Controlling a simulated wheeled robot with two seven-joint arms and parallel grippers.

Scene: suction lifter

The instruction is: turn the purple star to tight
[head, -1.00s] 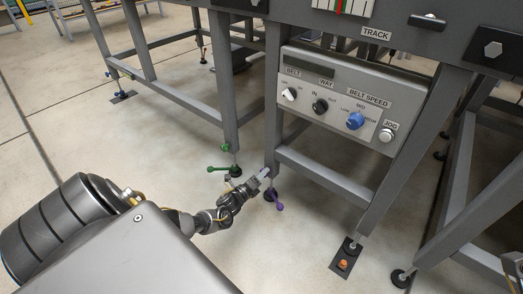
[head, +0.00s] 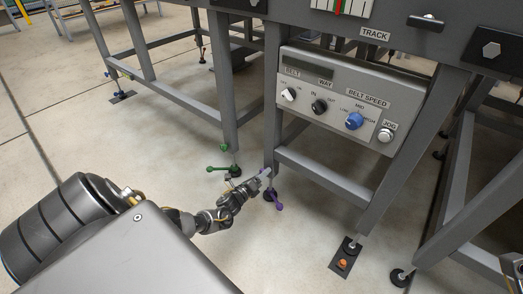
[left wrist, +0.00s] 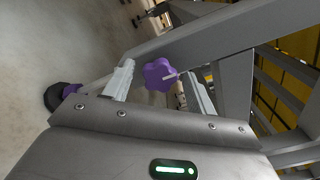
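The purple star (left wrist: 160,73) is a lobed knob seen in the left wrist view, with a pale pin or shaft at its right side. My left gripper (left wrist: 161,86) is open, one finger on each side of the star, with a visible gap to each finger. I cannot tell how deep the star sits between them. In the head view my left gripper (head: 263,176) is low by the foot of the grey table leg, where the star is mostly hidden behind the fingers.
A purple lever (head: 277,201) sits at the same leg's foot, just right of my fingers. A green lever (head: 219,169) is on the leg to the left. A control panel (head: 340,100) with knobs hangs above right. A grey crossbar (head: 320,178) runs right from the leg.

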